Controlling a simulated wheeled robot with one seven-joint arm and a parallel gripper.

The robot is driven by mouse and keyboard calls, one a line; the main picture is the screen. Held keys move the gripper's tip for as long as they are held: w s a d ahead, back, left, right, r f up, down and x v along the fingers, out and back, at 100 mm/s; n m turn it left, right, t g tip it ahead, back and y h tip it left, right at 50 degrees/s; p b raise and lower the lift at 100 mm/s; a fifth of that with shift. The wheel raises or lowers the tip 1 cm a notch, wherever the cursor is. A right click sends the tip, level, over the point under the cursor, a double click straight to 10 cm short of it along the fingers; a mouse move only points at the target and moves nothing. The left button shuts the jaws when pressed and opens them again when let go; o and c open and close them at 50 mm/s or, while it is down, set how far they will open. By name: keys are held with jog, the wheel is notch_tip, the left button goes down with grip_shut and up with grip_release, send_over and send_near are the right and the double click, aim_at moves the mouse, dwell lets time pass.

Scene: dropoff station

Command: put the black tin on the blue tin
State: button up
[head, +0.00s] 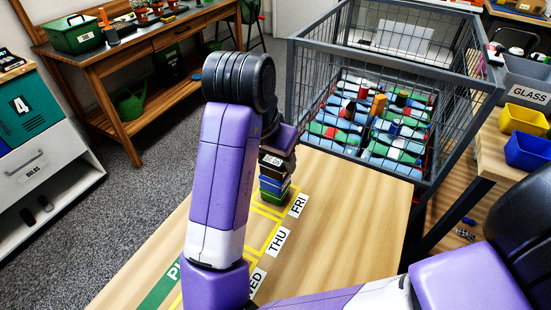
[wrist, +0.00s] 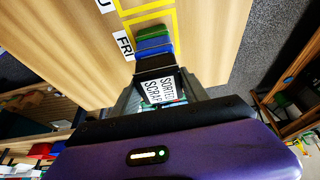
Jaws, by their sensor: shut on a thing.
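The black tin (head: 273,164) has a pale label and sits at the top of a short stack of tins on the wooden table. My gripper (head: 279,148) is shut on it from above; its fingers partly hide it. The blue tin (head: 272,183) is directly below the black tin, with a green tin (head: 271,196) under it. In the wrist view the black tin (wrist: 155,65) is at the fingertips and lines up with the blue tin (wrist: 154,44). No clear gap shows between them, but I cannot tell whether they touch.
Yellow outlined squares with day labels, such as FRI (head: 299,205), mark the table (head: 345,215). A grey wire cage (head: 300,90) full of small items stands just behind. Yellow (head: 522,119) and blue bins are at the right. The table's right side is clear.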

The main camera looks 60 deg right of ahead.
jog(key=shift+f, duration=0.2)
jog(key=o, duration=1.6)
jog(key=p+v, duration=0.2)
jog(key=v, duration=1)
jog(key=shift+r, duration=0.25)
